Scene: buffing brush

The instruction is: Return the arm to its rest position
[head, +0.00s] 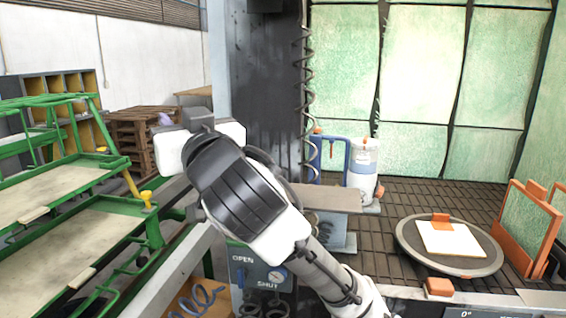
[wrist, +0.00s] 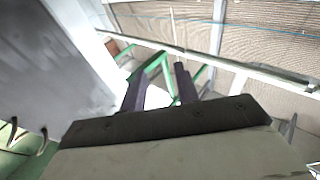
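My arm (head: 240,190) rises from the bottom of the head view, bent to the upper left in front of the dark column. In the head view my gripper cannot be made out clearly beyond the arm's white and black joint. In the wrist view my gripper (wrist: 160,84) shows two dark fingers standing apart with nothing between them. It is open and empty, clear of any surface. Behind the fingers are a green frame (wrist: 150,68) and a bright wall.
A green rack (head: 95,225) with a yellow knob stands left of my arm. A dark column (head: 262,90) with a coiled hose is behind it. Right are a round turntable (head: 412,246) bearing a white board (head: 455,243) and orange block, a white canister (head: 362,165) and orange-framed panels (head: 524,225).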

